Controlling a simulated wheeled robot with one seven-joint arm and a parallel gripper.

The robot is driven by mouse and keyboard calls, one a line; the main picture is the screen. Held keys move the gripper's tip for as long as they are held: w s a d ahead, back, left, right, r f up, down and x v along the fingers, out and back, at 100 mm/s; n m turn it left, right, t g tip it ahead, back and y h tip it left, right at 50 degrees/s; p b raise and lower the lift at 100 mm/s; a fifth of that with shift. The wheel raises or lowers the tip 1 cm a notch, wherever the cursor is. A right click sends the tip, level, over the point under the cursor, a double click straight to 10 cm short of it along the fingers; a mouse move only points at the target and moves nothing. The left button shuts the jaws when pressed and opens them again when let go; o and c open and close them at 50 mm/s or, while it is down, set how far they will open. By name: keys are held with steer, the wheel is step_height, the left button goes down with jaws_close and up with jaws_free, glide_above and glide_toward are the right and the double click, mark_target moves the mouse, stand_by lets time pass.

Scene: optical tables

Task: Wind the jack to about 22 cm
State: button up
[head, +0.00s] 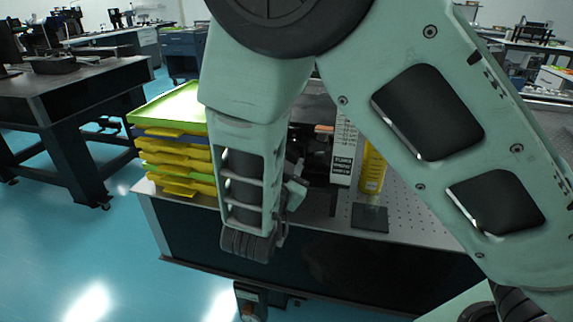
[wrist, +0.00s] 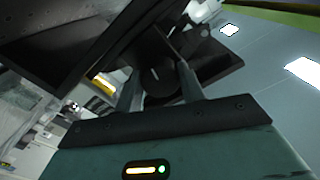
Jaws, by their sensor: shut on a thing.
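In the wrist view my gripper (wrist: 158,76) has its two fingers on either side of a dark round knob (wrist: 157,84) and is shut on it. The knob sits between dark plates of the jack (wrist: 212,62), which look tilted in this view. In the head view my arm hides most of the jack, and the fingertips cannot be made out. A white upright scale (head: 344,150) with dark markings stands just right of the arm. The jack's height against the scale cannot be read.
The perforated optical table (head: 408,226) carries a stack of yellow trays (head: 178,168) with a green one on top, left of my arm. A yellow object (head: 372,170) stands behind a small dark block (head: 370,217) at right. Another dark table (head: 75,85) stands left; blue floor lies between.

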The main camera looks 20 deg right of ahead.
steer(key=shift+f, duration=0.15)
steer(key=o, duration=1)
steer(key=shift+s, duration=0.1)
steer(key=b+v, duration=0.1)
steer(key=v, duration=1.6)
steer(key=shift+s+a, duration=0.1)
